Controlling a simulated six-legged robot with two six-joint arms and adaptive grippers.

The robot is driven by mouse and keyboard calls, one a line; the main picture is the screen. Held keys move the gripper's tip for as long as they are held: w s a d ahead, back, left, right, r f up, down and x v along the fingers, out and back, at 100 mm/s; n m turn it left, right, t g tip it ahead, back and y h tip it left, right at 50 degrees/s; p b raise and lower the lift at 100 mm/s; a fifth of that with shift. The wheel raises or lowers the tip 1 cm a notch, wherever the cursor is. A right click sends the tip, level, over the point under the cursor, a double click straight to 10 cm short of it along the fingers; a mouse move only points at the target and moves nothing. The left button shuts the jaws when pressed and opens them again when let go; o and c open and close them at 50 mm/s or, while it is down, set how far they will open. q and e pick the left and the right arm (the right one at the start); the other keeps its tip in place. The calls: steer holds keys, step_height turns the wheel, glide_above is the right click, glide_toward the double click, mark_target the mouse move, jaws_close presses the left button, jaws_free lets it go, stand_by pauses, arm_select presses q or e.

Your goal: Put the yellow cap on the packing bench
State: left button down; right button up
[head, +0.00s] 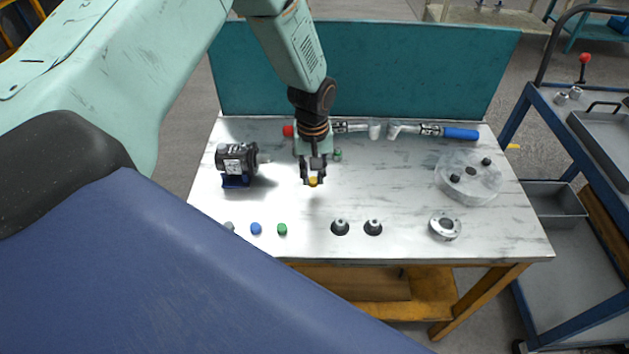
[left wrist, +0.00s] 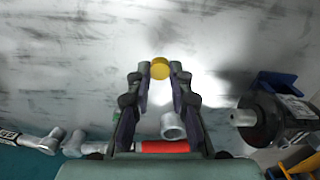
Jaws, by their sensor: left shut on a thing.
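The small round yellow cap (head: 313,182) is between the fingertips of my left gripper (head: 312,177), above the left-middle of the white-topped bench (head: 400,190). In the left wrist view the yellow cap (left wrist: 160,68) sits at the tips of the left gripper (left wrist: 161,75), which is shut on it. The bench top shows behind it there; I cannot tell how high above the surface the cap is. Nothing marks which bench is the packing bench. A second, beige bench (head: 490,17) stands far back at the top. My right gripper is not in view.
A dark motor (head: 238,160) stands left of the gripper. Tools with red (head: 288,131) and blue (head: 461,134) handles lie at the back. Blue (head: 256,228) and green (head: 282,229) caps, cone fittings (head: 340,227) and a flange (head: 445,226) line the front. The bench's middle is clear.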

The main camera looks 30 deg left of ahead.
mark_target(313, 180)
arm_select(q)
steer(key=shift+s+d+f, duration=0.1)
steer(key=shift+d+f, duration=0.15)
steer(key=shift+f, duration=0.3)
steer(key=shift+d+f, duration=0.2)
steer(key=shift+f, duration=0.55)
steer(key=shift+a+f, duration=0.25)
steer(key=shift+a, duration=0.2)
steer(key=c, duration=1.6)
jaws_free()
steer(key=o, duration=0.4)
steer(key=shift+d+r, duration=0.2)
steer(key=shift+d, duration=0.2)
steer(key=shift+a+f, duration=0.1)
steer(key=shift+a, duration=0.2)
step_height(313, 180, up, 12)
steer(key=shift+d, duration=0.15)
